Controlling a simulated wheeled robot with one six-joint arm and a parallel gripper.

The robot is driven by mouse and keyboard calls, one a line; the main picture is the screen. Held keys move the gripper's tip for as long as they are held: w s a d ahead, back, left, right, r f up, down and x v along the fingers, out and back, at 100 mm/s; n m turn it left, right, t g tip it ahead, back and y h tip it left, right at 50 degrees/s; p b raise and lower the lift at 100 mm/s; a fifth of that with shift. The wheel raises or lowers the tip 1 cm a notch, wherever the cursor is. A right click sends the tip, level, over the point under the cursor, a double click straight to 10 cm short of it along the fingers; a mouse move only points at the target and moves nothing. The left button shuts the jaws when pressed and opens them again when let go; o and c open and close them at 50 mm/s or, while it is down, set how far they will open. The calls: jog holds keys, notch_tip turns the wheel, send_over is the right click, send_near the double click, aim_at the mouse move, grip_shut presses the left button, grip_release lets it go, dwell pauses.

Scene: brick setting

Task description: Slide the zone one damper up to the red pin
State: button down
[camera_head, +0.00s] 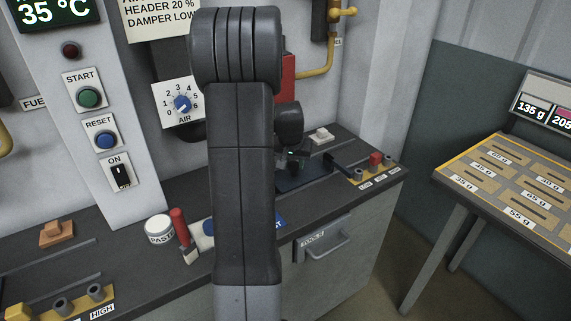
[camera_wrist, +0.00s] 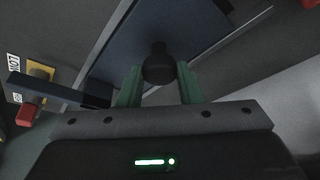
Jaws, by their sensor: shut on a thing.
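The damper is a dark blue plate (camera_head: 303,181) with a black knob. In the wrist view the plate (camera_wrist: 150,35) fills the upper middle and the black knob (camera_wrist: 158,64) stands between my green fingers. My gripper (camera_wrist: 158,88) is shut on the knob; in the head view my gripper (camera_head: 296,160) is small and partly hidden by my arm. A dark pointer bar (camera_head: 346,167) reaches from the plate's side towards the pins. The red pin (camera_head: 376,158) stands right of the bar, apart from it, and also shows at left in the wrist view (camera_wrist: 27,114).
Other labelled pegs stand beside the red pin. A white switch (camera_head: 321,135) lies behind the plate. A paste jar (camera_head: 159,229) and a red-handled tool (camera_head: 182,230) stand on the bench to the left. A weights table (camera_head: 505,180) stands at right, beyond a floor gap.

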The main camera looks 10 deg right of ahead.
jog(key=p, duration=0.1)
send_over(318, 166)
jog(key=c, duration=1)
grip_release()
jog(key=shift+c, duration=0.2)
jog(key=shift+a+r, duration=0.1)
jog(key=v, duration=1.3)
jog(key=shift+s+r+b, duration=0.25)
jog(key=shift+b, duration=0.05)
jog(key=shift+a, duration=0.1)
